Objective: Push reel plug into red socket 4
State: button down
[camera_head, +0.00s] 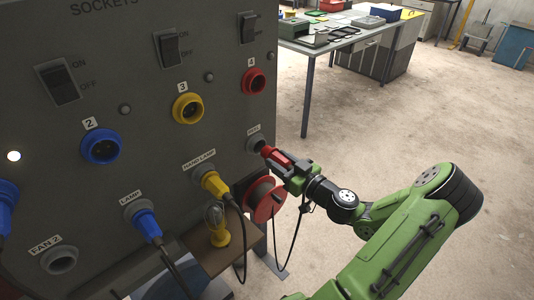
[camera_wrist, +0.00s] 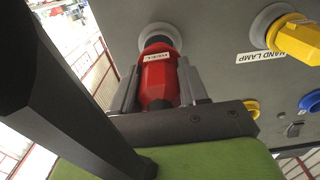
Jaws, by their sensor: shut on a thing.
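The red reel plug (camera_head: 269,153) is between the fingers of my gripper (camera_head: 282,160), which is shut on it. The plug's nose is at the grey round holder (camera_head: 255,144) under the REEL label; I cannot tell how deep it sits. In the wrist view the red plug (camera_wrist: 157,72) with its small label shows between both fingers, its front at the grey holder ring (camera_wrist: 160,36). Red socket 4 (camera_head: 254,82) is above the holder on the grey panel, open and empty. It is not seen in the wrist view.
Yellow socket 3 (camera_head: 188,108) and blue socket 2 (camera_head: 101,146) are empty. The yellow hand lamp plug (camera_head: 214,184) and blue lamp plug (camera_head: 147,223) sit in holders. The red cable reel (camera_head: 264,201) stands below my gripper, with a hanging black cable.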

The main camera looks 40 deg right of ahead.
jog(key=shift+s, duration=0.75)
jog(key=shift+s+b, duration=1.05)
jog(key=shift+s, duration=1.45)
jog(key=shift+r, duration=0.1)
